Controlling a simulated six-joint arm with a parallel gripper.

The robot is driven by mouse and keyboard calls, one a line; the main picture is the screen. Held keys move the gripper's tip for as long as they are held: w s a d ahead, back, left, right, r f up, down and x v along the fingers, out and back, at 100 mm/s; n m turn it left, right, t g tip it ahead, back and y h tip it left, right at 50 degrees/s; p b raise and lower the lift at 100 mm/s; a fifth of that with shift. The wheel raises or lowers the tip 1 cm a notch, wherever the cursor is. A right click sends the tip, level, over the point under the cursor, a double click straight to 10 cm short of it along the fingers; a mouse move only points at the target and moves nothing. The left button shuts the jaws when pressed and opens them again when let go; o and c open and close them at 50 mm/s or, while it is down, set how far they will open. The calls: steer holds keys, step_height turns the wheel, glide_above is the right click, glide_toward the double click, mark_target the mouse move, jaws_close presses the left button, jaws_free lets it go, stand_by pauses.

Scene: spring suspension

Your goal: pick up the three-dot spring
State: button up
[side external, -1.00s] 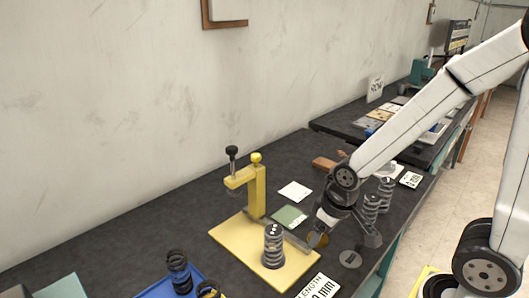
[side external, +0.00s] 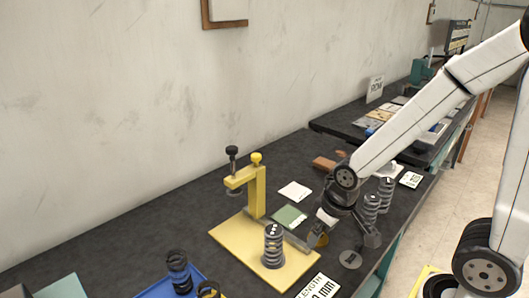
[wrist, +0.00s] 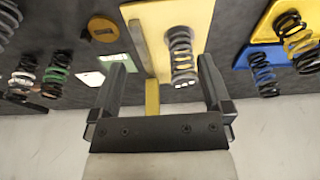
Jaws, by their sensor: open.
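A grey coil spring (side external: 273,247) stands upright on the yellow base plate (side external: 230,236), with white dots on its top. It also shows in the wrist view (wrist: 181,52), where about three white marks are seen at its near end. My gripper (side external: 343,240) is to its right in the side view, apart from it. In the wrist view my gripper (wrist: 162,62) is open, its two fingers spread with nothing held between them. More grey springs (side external: 370,208) stand behind my gripper, partly hidden by it.
A yellow clamp post (side external: 257,192) rises from the plate behind the spring. A grey bar lies beside the spring (wrist: 140,48). A blue tray (side external: 165,288) with dark springs is at front left. Cards and a brown disc lie nearby.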

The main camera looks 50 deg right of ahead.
mark_target(277, 229)
steer(key=w+d+f+n+t, duration=0.1)
steer(key=w+t, duration=0.1)
steer(key=w+d+f+n+t, duration=0.1)
steer(key=w+d, duration=0.1)
steer(key=w+d+f+n+t+y, duration=0.1)
steer(key=w+f+n+t, duration=0.1)
steer(key=w, duration=0.1)
steer(key=shift+d+t, duration=0.25)
steer(key=shift+t, duration=0.05)
steer(key=shift+s+a+r+n+t+y, duration=0.2)
steer(key=shift+a+n+t+y, duration=0.35)
steer(key=shift+y, duration=0.65)
steer(key=shift+s+a+r+n+t+y, duration=0.15)
steer(key=shift+s+a+n+t+y, duration=0.2)
steer(key=shift+a+t+y, duration=0.6)
steer(key=shift+s+a+r+n+t+y, duration=0.2)
steer(key=shift+n+t+y, duration=0.25)
steer(key=shift+y, duration=1)
steer(key=shift+w+a+f, duration=0.1)
steer(key=shift+w+a, duration=0.05)
steer(key=shift+x, duration=1.2)
steer(key=shift+w, duration=0.1)
